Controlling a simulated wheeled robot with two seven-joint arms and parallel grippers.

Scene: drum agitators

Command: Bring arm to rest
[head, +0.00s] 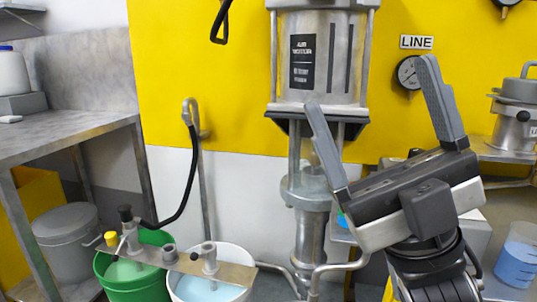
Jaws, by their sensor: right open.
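My right gripper (375,118) is in the right half of the head view, raised in front of the pump. Its two grey fingers point up and spread wide apart, and nothing is between them. Behind it stands the steel air motor (322,60) with a black label, on a vertical pump column (310,225). The gripper's left finger overlaps the motor's lower part in the picture; I cannot tell the distance between them. My left gripper is not in view.
A green bucket (130,285) and a white bucket (225,285) with pale blue liquid stand under a metal bar (170,258). A grey workbench (70,60) is at left. A steel pot (515,115), a gauge (408,73) and a blue-filled beaker (518,258) are at right.

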